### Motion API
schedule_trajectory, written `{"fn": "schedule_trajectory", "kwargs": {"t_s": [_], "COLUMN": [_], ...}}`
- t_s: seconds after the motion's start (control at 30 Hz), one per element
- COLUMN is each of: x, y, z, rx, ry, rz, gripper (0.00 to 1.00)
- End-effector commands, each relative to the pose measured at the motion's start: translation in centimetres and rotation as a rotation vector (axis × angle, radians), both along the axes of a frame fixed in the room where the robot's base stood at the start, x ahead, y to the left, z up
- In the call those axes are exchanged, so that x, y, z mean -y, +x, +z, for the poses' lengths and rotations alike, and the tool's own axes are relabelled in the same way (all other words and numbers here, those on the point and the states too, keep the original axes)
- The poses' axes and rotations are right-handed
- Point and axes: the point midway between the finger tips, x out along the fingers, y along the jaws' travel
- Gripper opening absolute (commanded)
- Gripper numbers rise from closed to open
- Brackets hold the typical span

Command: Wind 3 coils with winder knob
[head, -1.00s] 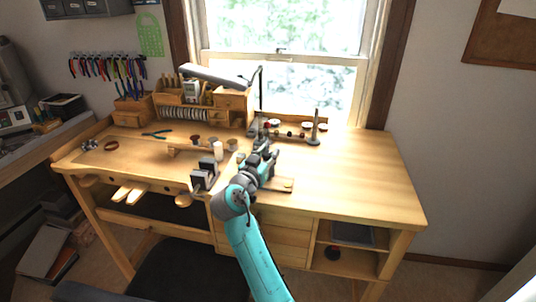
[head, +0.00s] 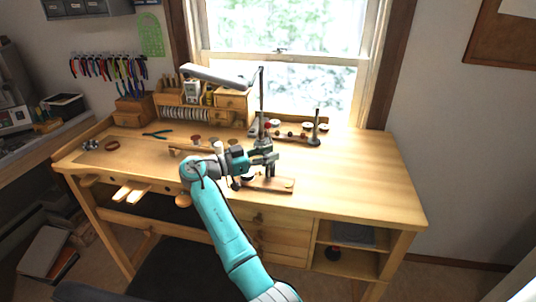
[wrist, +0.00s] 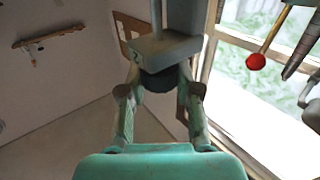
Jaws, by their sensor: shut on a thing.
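In the wrist view my gripper's fingers (wrist: 158,95) are shut on a dark round knob (wrist: 158,79). A grey-green block (wrist: 165,48) with a post sits directly above the knob in that view and partly covers it. In the head view my gripper (head: 270,160) reaches in from the left, above a small wooden base (head: 272,185) near the bench's front edge. The knob is too small and covered to make out there. I cannot make out any wire or count coils.
The wooden bench (head: 360,185) is clear on the right. A rack of spools and posts (head: 300,138) stands behind my gripper, by the window. A desk lamp (head: 215,77) and a wooden organizer (head: 228,100) stand at the back. A red ball-ended rod (wrist: 256,62) shows in the wrist view.

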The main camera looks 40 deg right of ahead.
Motion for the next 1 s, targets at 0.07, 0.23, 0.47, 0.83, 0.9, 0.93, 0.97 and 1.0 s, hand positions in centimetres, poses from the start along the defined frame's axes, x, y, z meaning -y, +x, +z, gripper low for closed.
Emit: {"fn": "schedule_trajectory", "kwargs": {"t_s": [0.07, 0.23, 0.47, 0.83, 0.9, 0.93, 0.97, 1.0], "x": [0.04, 0.04, 0.06, 0.05, 0.04, 0.04, 0.0, -0.1], "y": [-0.02, -0.06, -0.09, -0.04, -0.04, -0.03, -0.02, 0.03], "z": [-0.29, -0.3, -0.35, -0.22, -0.19, -0.18, -0.17, -0.15], "rx": [-0.004, -0.003, -0.004, -0.003, -0.002, -0.002, -0.002, -0.001], "ry": [0.003, 0.004, 0.004, 0.003, 0.003, 0.003, 0.003, 0.002], "rz": [-0.016, -0.032, -0.033, -0.032, -0.031, -0.031, -0.031, -0.031], "gripper": [0.0, 0.0, 0.0, 0.59, 0.59, 0.59, 0.59, 0.59]}}
